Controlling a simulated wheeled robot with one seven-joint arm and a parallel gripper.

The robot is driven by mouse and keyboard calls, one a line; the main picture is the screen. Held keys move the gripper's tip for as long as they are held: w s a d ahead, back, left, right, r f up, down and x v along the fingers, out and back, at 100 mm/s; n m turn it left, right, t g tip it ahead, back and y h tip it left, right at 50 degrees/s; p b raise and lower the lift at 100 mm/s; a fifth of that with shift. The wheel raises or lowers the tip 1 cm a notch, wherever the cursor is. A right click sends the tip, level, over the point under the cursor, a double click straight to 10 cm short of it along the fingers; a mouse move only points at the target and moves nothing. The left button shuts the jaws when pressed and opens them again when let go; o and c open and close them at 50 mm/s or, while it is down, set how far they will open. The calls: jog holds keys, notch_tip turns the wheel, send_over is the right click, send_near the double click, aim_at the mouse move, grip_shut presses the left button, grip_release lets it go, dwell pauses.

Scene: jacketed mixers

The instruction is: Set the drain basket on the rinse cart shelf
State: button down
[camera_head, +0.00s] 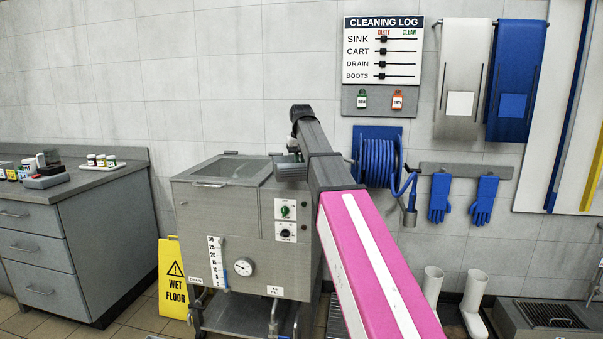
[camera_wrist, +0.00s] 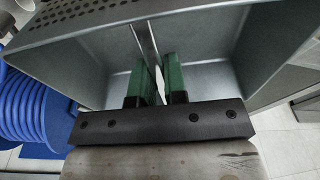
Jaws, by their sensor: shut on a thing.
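In the wrist view the drain basket (camera_wrist: 90,48) is a grey metal box with a perforated panel at the upper left. My gripper (camera_wrist: 158,78) has two green fingers closed on a thin upright metal strip of it. In the head view my arm reaches forward past the right side of a steel mixer (camera_head: 225,225). My gripper and the basket are mostly hidden there behind the arm. I cannot make out a rinse cart or its shelf for certain.
A yellow wet floor sign (camera_head: 173,280) stands left of the mixer, beside a grey counter (camera_head: 100,215). A blue hose reel (camera_head: 378,160) hangs on the wall behind my arm. White boots (camera_head: 473,300) and a floor drain box (camera_head: 548,318) are at the right.

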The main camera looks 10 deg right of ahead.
jog(key=shift+w+d+f, duration=0.35)
jog(key=shift+w+d, duration=0.1)
jog(key=shift+w, duration=0.05)
jog(key=shift+f, duration=2)
jog(key=shift+f, duration=0.15)
jog(key=c, duration=1.2)
grip_release()
jog(key=shift+o, duration=0.2)
